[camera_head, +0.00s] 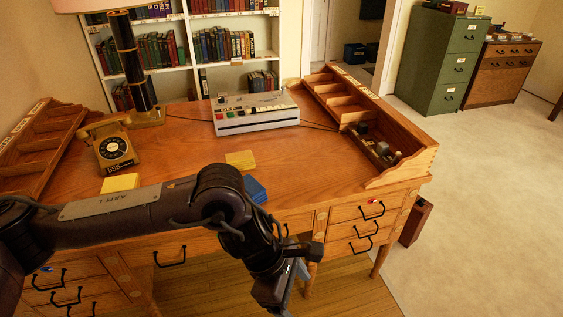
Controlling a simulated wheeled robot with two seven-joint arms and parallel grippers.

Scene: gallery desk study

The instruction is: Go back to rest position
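My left arm comes in from the left across the front of the desk (310,165), bends at its elbow over the desk's front edge, and points down. My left gripper (288,290) hangs in front of the desk drawers, low in the view. Its fingers are dark and partly hidden, so I cannot tell if they are open or shut. I see nothing held in it. My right gripper is not in view.
A telephone (113,146), a lamp (131,65), a white device (255,113), yellow pads (240,160) and a blue stack (255,189) are on the desk. My arm partly covers the stack. A green cabinet (440,65) stands back right. The right floor is clear.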

